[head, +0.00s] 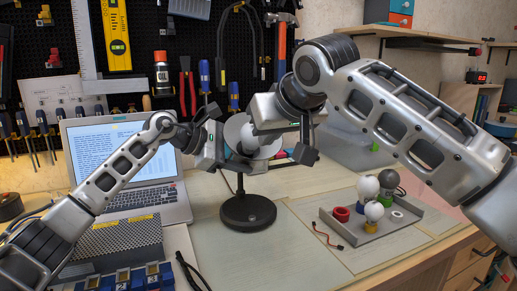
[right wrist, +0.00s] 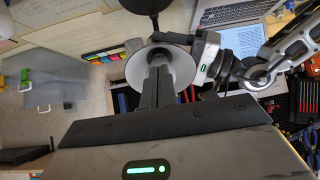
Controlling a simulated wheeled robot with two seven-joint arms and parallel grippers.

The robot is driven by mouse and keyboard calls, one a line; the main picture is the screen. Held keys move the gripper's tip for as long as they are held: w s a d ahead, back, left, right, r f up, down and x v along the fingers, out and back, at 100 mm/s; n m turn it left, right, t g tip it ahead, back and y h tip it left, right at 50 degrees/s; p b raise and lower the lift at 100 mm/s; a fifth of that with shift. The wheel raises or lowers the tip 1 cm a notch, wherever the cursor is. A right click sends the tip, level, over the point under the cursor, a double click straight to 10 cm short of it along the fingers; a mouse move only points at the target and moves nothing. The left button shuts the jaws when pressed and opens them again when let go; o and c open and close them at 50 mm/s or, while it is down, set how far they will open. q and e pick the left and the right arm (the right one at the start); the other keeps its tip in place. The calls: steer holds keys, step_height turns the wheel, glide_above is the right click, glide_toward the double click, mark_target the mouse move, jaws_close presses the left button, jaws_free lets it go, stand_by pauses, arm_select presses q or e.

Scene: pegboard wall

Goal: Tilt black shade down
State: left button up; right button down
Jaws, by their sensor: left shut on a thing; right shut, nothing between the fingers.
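The desk lamp stands upright on its round black base (head: 248,212). In the right wrist view the shade (right wrist: 136,70) opens toward the camera. My left gripper (head: 222,146) is shut on the shade's rim at its left side; it also shows in the right wrist view (right wrist: 197,62), at the right of the shade. My right gripper (head: 258,134) is shut and empty, its fingers (right wrist: 155,84) in front of the shade's opening.
An open laptop (head: 125,165) stands behind my left arm. A grey tray (head: 372,232) with several bulbs lies at right. The pegboard (head: 150,50) with hanging tools is behind. The mat in front of the lamp is clear.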

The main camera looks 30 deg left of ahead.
mark_target(260, 156)
steer(key=shift+x, duration=3.1)
steer(key=shift+s+d+f+t+y, duration=0.2)
steer(key=shift+f+t+y, duration=0.25)
steer(key=shift+f, duration=0.3)
arm_select(q)
steer(key=o, duration=1.3)
steer(key=shift+a, duration=0.1)
arm_select(e)
steer(key=shift+f, duration=0.1)
